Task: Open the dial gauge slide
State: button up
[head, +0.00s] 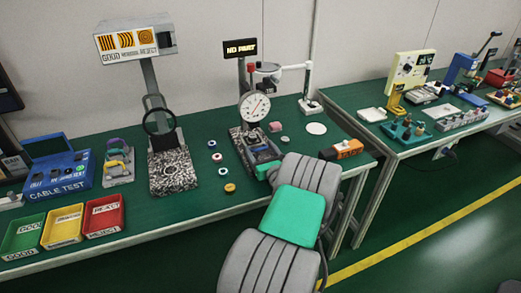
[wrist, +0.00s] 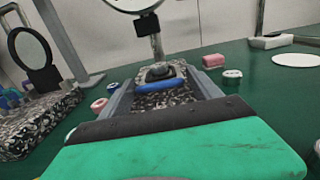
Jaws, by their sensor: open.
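The dial gauge (head: 255,107) has a round white face and stands on a post over a speckled granite base (head: 238,140). Its slide is at the front of the base, partly hidden by my gripper and arm in the head view. In the wrist view a blue bar (wrist: 161,86), which looks like the slide's handle, lies across in front of a dark round piece and the speckled stone. My gripper (wrist: 163,97) is open, its grey fingers to the left and right of the blue bar. I cannot tell whether they touch it.
Small rings and discs lie beside the base, including a pink block (wrist: 213,60). A magnifier stand (head: 172,170) is at left, near coloured trays (head: 62,226) and a blue cable tester (head: 60,175). An orange block (head: 348,148) lies at right. A display (head: 241,48) reads "NO PART".

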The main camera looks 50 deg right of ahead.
grip_shut()
dwell(0.8)
